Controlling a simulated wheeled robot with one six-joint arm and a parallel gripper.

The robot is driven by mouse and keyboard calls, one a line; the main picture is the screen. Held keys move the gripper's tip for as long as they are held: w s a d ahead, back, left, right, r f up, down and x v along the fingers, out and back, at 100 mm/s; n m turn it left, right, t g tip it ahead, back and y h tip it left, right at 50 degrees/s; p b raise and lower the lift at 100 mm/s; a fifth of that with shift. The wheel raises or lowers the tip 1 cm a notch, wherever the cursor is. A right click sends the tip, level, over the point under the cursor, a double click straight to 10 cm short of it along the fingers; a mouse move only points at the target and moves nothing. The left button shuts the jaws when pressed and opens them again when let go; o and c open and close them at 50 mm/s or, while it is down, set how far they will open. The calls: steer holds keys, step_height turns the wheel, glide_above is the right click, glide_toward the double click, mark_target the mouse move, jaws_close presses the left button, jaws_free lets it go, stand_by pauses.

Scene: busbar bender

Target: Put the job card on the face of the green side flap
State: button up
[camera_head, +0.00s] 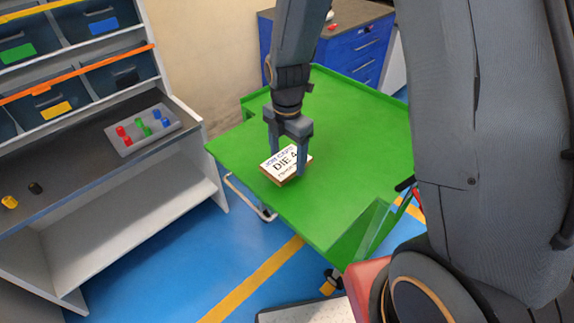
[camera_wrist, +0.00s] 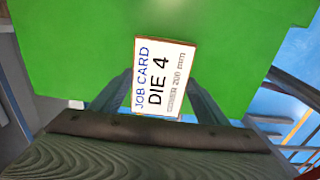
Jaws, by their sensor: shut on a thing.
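The job card (camera_head: 284,164) is a white plate with a brown edge, lettered "JOB CARD" and "DIE 4". My gripper (camera_head: 287,158) points down and is shut on it, one finger at each side. The wrist view shows the card (camera_wrist: 163,78) face up between the two fingers. The green side flap (camera_head: 232,150) appears to be the flat, rimless left part of the green cart top. The card is over this green face, close to it. I cannot tell whether it touches. The green surface (camera_wrist: 75,60) fills most of the wrist view behind the card.
Raised green rims (camera_head: 365,228) stand at the cart's front right and back. A grey bench (camera_head: 75,165) at left holds a tray (camera_head: 143,130) with coloured pegs, under shelves of bins. A blue cabinet (camera_head: 345,55) stands behind. The green top around the card is clear.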

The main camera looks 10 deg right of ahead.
mark_target(287, 161)
steer(key=shift+f+p, duration=0.5)
steer(key=shift+f, duration=1.6)
steer(key=shift+f, duration=0.1)
steer(key=o, duration=1.1)
